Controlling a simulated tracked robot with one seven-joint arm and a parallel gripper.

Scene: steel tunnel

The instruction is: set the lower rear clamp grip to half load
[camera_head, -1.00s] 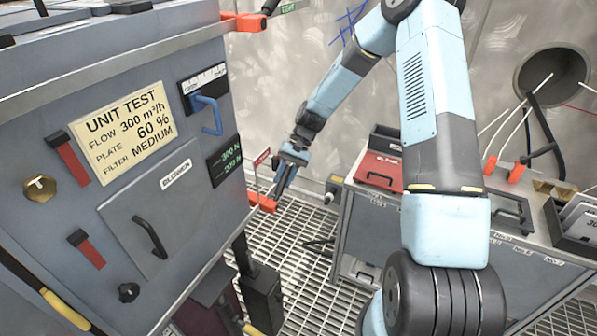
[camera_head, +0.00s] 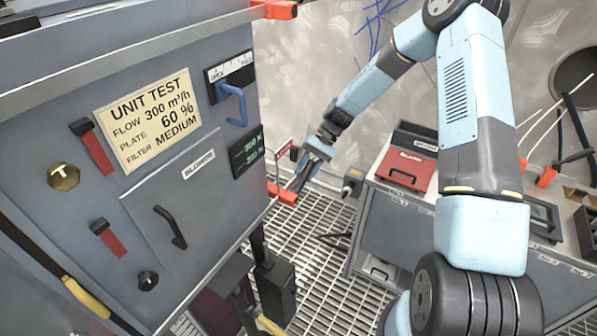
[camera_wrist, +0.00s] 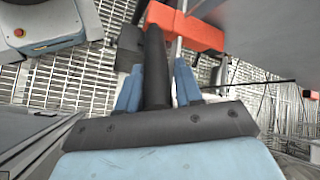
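The lower rear clamp (camera_head: 283,194) is an orange block at the lower rear corner of the grey unit in the head view. In the wrist view the orange block (camera_wrist: 188,28) is at the top centre, and a dark bar-like grip (camera_wrist: 156,70) runs from it down towards my palm. My gripper (camera_head: 301,178) is at this clamp. In the wrist view the two blue fingers of my gripper (camera_wrist: 158,85) stand on either side of the dark grip, very close to it. I cannot tell whether both fingers press on it. The fingertips are small in the head view.
The unit's front has a test label (camera_head: 148,120), a blue lever (camera_head: 234,104) and a green-lit display (camera_head: 246,151). Another orange clamp (camera_head: 276,9) is above. A workbench (camera_head: 400,240) with a red box (camera_head: 407,171) stands to the right. Grating floor lies between.

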